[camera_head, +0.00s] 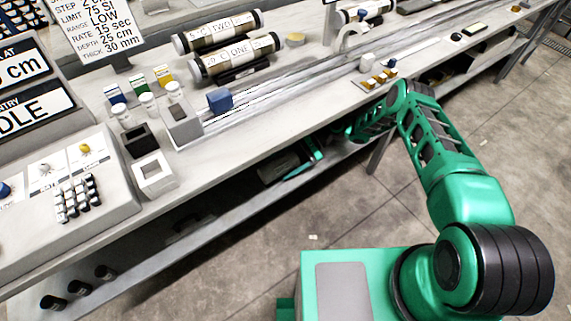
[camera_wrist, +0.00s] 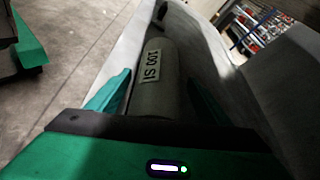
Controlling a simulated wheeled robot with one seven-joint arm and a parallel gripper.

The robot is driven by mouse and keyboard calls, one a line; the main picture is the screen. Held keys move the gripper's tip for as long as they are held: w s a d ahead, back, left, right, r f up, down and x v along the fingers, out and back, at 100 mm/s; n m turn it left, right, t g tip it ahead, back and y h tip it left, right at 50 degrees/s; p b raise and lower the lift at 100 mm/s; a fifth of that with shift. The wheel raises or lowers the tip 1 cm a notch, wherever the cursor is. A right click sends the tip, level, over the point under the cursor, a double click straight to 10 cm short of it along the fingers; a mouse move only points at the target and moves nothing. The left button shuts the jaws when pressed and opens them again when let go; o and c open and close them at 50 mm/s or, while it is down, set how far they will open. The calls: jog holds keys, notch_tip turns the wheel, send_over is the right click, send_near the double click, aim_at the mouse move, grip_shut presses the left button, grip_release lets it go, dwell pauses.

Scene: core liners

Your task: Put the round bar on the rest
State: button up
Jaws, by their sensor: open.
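A grey round bar (camera_wrist: 155,98) with a white label reading "100 SI" lies lengthwise between my fingers in the wrist view. My gripper (camera_wrist: 157,92) is open, one green finger on each side of the bar; I cannot tell whether either touches it. In the head view my arm reaches under the bench top, and my gripper's green fingers (camera_head: 306,160) show in the shadow by the lower shelf. A dark grey shape (camera_head: 279,166) there may be the bar. I cannot tell for certain which fixture is the rest.
The bench top (camera_head: 300,112) overhangs my gripper.

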jog(key=v, duration=1.2)
jog(key=shift+d, duration=0.1)
